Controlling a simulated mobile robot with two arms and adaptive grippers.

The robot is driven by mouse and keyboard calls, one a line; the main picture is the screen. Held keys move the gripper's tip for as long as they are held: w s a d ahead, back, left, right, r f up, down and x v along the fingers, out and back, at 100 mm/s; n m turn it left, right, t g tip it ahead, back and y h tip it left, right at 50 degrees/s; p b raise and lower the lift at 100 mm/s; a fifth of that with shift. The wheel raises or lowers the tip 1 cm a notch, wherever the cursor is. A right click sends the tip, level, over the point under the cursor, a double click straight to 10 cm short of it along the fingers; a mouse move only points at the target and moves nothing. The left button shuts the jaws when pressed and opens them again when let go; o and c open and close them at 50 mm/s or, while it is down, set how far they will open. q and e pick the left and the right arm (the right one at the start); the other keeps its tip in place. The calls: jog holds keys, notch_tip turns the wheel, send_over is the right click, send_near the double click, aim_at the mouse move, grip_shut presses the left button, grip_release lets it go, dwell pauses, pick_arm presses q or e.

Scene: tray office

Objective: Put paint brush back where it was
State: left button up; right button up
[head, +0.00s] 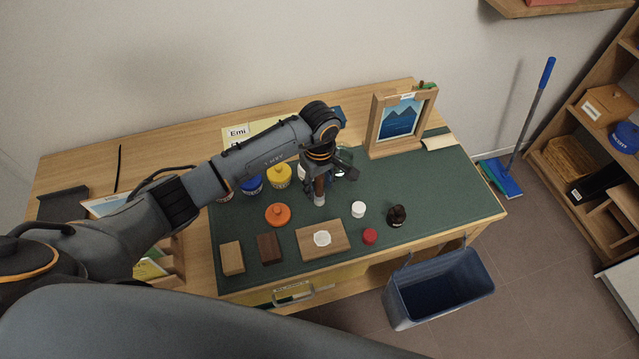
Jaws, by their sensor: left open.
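My left gripper (320,176) points down over the green mat (390,175) on the desk, with its jaws open. A short brown, upright piece with a pale lower end, which looks like the paint brush (319,197), shows directly below and between the fingers. The gripper hides its upper part, and I cannot tell whether the fingers touch it. A clear glass jar (345,158) stands just behind and right of the gripper, partly hidden. My right gripper is not in view.
Blue (252,185) and yellow (279,176) paint pots stand left of the gripper. An orange lidded pot (278,214), wooden blocks (232,258) and small caps (358,209) lie in front. A framed picture (400,122) stands behind right.

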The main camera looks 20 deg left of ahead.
pick_arm(q)
jog(key=shift+r+p, duration=0.25)
jog(key=shift+p, duration=0.05)
notch_tip(320, 180, up, 10)
jog(key=shift+r+b, duration=0.25)
jog(key=shift+b, duration=0.9)
jog(key=shift+r, duration=0.65)
